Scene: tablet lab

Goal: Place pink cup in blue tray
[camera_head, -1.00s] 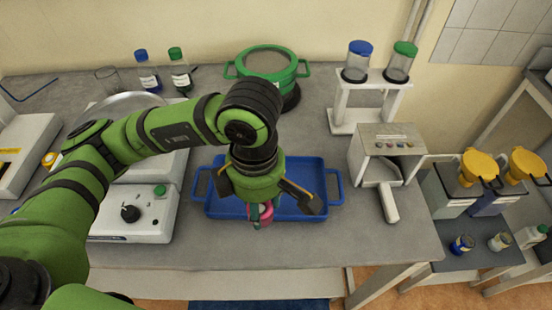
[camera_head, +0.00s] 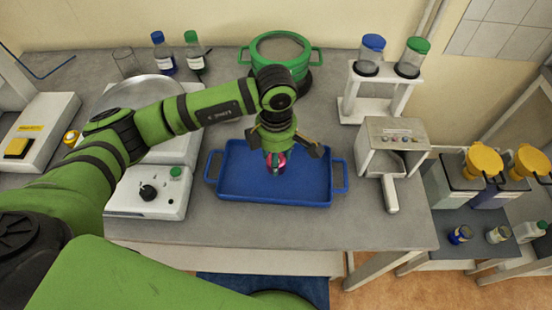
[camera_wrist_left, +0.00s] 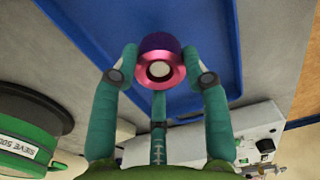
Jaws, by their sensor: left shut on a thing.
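The pink cup (camera_head: 275,163) is held in my left gripper (camera_head: 276,168) over the blue tray (camera_head: 310,190). In the left wrist view the gripper's teal fingers (camera_wrist_left: 160,76) are shut around the pink cup (camera_wrist_left: 160,60), which has a dark purple part at its far end. The blue tray (camera_wrist_left: 200,15) lies behind the cup in that view. In the head view the cup is over the back middle of the tray; I cannot tell whether it touches the tray floor. The gripper partly hides the cup. My right gripper is not in view.
A green-rimmed sieve pot (camera_head: 278,50) stands behind the tray. A white balance with a round pan (camera_head: 145,190) is close on the left. A white device with a scoop (camera_head: 392,135) and a bottle rack (camera_head: 350,105) stand on the right. The tray's front floor is clear.

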